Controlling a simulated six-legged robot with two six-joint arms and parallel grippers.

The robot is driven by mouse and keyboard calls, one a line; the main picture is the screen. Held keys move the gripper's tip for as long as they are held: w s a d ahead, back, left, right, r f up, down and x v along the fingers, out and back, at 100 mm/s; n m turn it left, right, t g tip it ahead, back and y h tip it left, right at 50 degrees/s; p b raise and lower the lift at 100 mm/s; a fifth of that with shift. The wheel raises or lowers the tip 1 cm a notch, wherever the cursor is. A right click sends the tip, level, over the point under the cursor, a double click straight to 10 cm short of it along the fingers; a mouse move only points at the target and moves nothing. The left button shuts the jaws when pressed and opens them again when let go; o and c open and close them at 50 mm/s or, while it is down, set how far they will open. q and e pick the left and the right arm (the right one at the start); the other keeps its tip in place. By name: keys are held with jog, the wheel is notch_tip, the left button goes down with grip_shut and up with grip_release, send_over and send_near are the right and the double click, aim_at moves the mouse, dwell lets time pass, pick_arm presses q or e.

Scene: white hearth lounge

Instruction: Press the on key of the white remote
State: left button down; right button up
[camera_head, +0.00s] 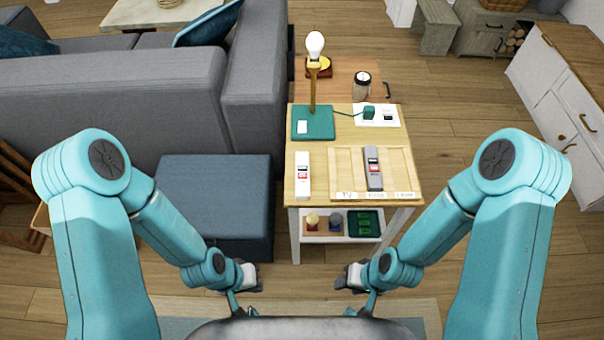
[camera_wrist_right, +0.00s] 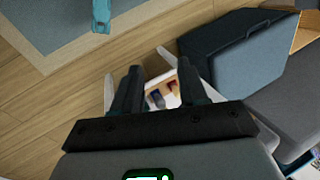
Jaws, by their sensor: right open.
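The white remote (camera_head: 302,176) lies lengthwise on the left front of the wooden side table (camera_head: 330,148). It has a dark-and-red patch near its middle; its single keys are too small to tell apart. My left gripper (camera_head: 243,303) hangs low in front of the table, to the left, and its fingers are too small and partly hidden to judge. My right gripper (camera_head: 363,303) hangs low in front of the table, to the right. In the right wrist view its two dark fingers (camera_wrist_right: 160,88) stand apart with nothing held between them. Both grippers are away from the remote.
A grey remote (camera_head: 374,170) lies in a labelled wooden tray (camera_head: 348,160) right of the white one. A blue-grey ottoman (camera_head: 215,195) stands left of the table. The floor at right is clear.

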grip_shut()
dwell(1.9)
